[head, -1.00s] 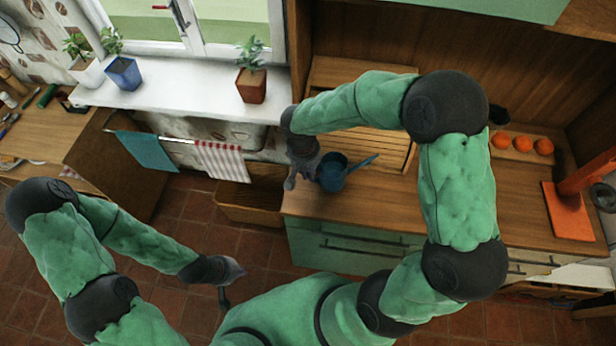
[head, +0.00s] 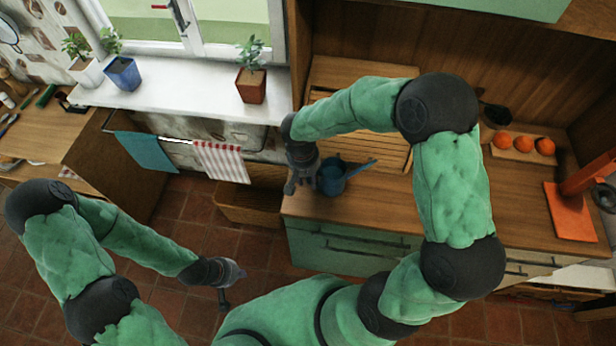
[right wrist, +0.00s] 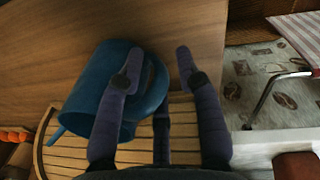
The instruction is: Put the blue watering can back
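The blue watering can (head: 332,178) stands upright on the wooden counter (head: 400,205), near its left end, with its spout pointing right. It fills the left middle of the right wrist view (right wrist: 95,95). My right gripper (head: 298,186) is just left of the can in the head view. In the right wrist view my right gripper (right wrist: 155,70) has its fingers spread, one over the can's handle (right wrist: 155,88) and one off to its right. It is not closed on the handle. My left gripper (head: 223,298) hangs low over the floor, far from the can; its finger opening is unclear.
A slatted wooden board (head: 365,140) lies behind the can. A white windowsill (head: 185,95) at the left back holds a blue pot (head: 122,73), a terracotta pot (head: 251,87) and a white pot (head: 88,73). Oranges (head: 521,143) and an orange board (head: 570,212) are at the right.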

